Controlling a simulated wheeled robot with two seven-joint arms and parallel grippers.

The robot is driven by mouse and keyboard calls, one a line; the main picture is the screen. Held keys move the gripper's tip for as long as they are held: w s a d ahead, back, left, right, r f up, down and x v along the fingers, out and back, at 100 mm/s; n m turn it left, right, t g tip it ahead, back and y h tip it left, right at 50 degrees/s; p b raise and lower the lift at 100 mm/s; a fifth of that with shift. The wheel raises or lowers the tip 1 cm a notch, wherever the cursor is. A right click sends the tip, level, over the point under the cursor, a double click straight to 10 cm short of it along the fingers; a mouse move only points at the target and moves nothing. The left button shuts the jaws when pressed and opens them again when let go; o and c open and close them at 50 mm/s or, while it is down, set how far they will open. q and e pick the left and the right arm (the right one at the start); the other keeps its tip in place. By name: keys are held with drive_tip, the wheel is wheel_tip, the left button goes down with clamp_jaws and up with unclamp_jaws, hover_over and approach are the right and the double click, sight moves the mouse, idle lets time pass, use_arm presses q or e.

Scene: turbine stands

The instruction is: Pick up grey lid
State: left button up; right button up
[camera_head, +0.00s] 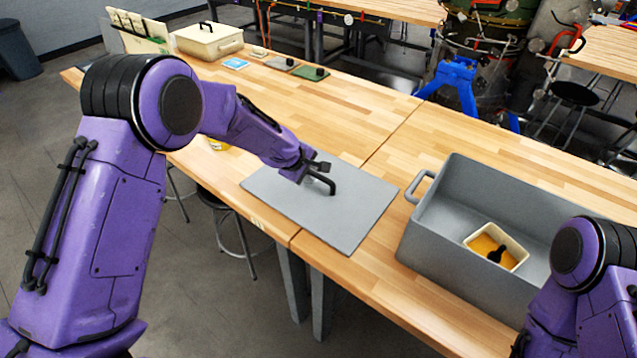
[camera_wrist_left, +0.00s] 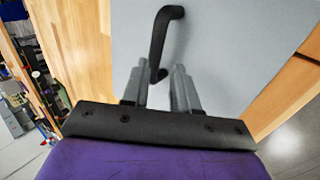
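The flat grey lid (camera_head: 352,222) lies on the wooden table left of the grey bin; it also fills much of the left wrist view (camera_wrist_left: 235,50). Its black bar handle (camera_head: 326,184) stands up from its middle. My left gripper (camera_head: 312,174) is at the handle, low over the lid. In the left wrist view my left gripper (camera_wrist_left: 160,80) has its fingers apart, with the near end of the handle (camera_wrist_left: 158,40) in line with the gap between them. I cannot tell whether the fingers touch the handle. My right gripper is not in view; only my right arm shows at lower right.
The open grey bin (camera_head: 425,240) holds a small cream tray (camera_head: 508,245) with orange contents and a black handle. A lidded cream box (camera_head: 208,42) and small coloured plates, including a green one (camera_head: 312,75), stand at the far left. The table behind the lid is clear.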

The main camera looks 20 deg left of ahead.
sight(319, 176)
use_arm(q)
drive_tip(key=shift+w+d+f, duration=0.3)
drive_tip(key=shift+f, duration=0.05)
drive_tip(key=p+x, duration=0.2)
drive_tip(key=x, duration=0.3)
drive_tip(key=shift+w+d+r+p, duration=0.1)
drive_tip(key=shift+w+d+p, duration=0.1)
drive_tip(key=shift+w+p, duration=0.1)
drive_tip(key=shift+a, duration=0.1)
clamp_jaws()
